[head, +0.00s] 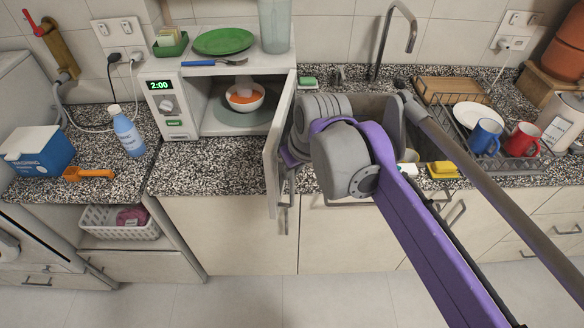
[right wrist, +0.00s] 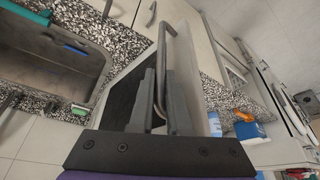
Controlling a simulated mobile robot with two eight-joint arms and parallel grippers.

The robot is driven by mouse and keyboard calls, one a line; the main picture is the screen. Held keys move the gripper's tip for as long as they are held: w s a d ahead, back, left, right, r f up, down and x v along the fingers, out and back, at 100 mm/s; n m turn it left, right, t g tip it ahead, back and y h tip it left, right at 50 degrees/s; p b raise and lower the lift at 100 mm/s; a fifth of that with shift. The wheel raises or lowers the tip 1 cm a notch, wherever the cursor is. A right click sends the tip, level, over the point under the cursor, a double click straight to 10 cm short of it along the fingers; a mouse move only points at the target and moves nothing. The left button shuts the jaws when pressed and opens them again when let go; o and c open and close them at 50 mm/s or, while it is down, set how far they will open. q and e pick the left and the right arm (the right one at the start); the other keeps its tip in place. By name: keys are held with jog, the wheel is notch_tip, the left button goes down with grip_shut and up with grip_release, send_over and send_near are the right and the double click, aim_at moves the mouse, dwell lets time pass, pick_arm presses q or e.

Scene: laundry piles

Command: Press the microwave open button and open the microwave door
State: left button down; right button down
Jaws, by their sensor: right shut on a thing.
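The white microwave (head: 180,108) stands on the counter with its display at 2:00. Its open button (head: 173,123) is low on the front panel at the left. The door (head: 273,150) stands wide open, swung out toward me on the right side, seen nearly edge-on. Inside, a white bowl of orange food (head: 245,98) sits on the turntable. In the right wrist view my right gripper (right wrist: 152,100) is shut on the metal door handle (right wrist: 163,50), with the bar between its fingers. In the head view my purple arm mostly hides this gripper. My left gripper is not in view.
A green plate (head: 222,41), a fork and a clear container (head: 274,25) rest on top of the microwave. The sink and dish rack with mugs (head: 486,137) are at right. A blue bottle (head: 128,130), detergent box (head: 38,150) and orange scoop (head: 90,173) are at left.

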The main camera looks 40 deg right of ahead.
jog(key=shift+s+d+r, duration=0.1)
jog(key=shift+s+d, duration=0.15)
jog(key=shift+d, duration=0.15)
jog(key=c, duration=0.9)
grip_release()
jog(key=shift+r, duration=0.1)
jog(key=v, duration=1)
jog(key=shift+s+r+p, duration=0.25)
jog(key=shift+p, duration=0.05)
